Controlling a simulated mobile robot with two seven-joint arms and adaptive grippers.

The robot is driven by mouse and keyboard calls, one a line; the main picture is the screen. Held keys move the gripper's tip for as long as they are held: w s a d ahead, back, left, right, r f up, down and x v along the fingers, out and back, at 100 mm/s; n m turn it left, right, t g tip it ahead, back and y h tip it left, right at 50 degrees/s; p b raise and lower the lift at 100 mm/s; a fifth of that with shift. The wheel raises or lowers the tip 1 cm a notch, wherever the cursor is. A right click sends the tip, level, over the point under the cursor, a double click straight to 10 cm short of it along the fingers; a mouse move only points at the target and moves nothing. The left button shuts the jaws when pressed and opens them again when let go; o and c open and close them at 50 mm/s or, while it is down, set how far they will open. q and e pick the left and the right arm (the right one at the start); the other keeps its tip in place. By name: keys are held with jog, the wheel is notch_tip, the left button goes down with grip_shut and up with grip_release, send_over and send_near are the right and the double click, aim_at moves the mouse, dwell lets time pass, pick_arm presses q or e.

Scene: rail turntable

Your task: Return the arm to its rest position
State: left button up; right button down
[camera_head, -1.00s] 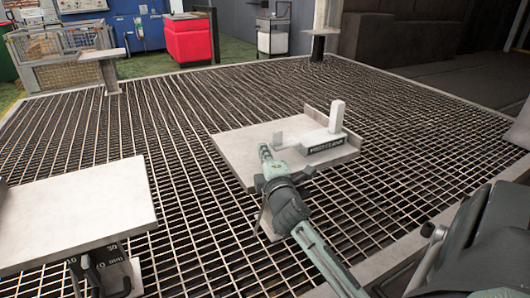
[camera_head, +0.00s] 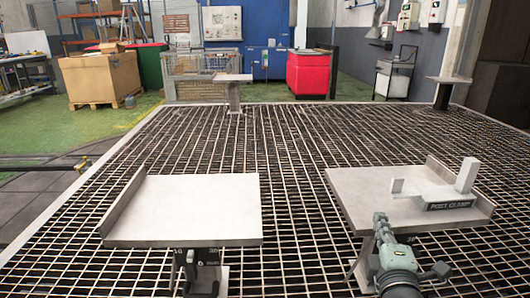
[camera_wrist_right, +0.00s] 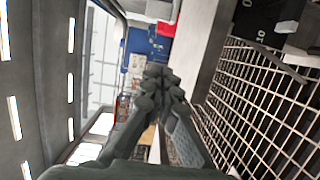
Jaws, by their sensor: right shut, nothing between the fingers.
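My right gripper (camera_head: 380,218) stands at the front edge of the right-hand table (camera_head: 352,187), to the left of the grey block labelled "POST CLAMP" (camera_head: 450,206). Its wrist and forearm come up from the bottom of the head view. In the right wrist view the dark fingers (camera_wrist_right: 160,76) are together, with nothing held between them. Whether the gripper touches the table edge cannot be told. My left gripper is not in view.
A left-hand table (camera_head: 185,205) with a raised left rim stands on the grating floor (camera_head: 290,150). A white upright post (camera_head: 467,175) rises from the clamp block. A red bin (camera_head: 312,75) and blue cabinet (camera_head: 272,30) are far back. Between the tables is open grating.

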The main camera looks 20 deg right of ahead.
jog(key=s+a+f+m+g+y, duration=0.2)
jog(key=f+m+g, duration=0.15)
jog(key=f, duration=0.85)
jog(key=s+a+f+m+g+y, duration=0.2)
jog(key=a+f+m+g, duration=0.15)
jog(key=f, duration=0.75)
jog(key=s+a+f+m+g+y, duration=0.1)
jog(key=s+a+f+g, duration=0.2)
jog(key=s+f, duration=0.3)
jog(key=s+a+f+m+g+y, duration=0.2)
jog(key=s+a+f, duration=0.2)
jog(key=s+f, duration=0.2)
jog(key=shift+f+m+g+y, duration=0.3)
jog(key=shift+f+g, duration=0.1)
jog(key=shift+f, duration=0.5)
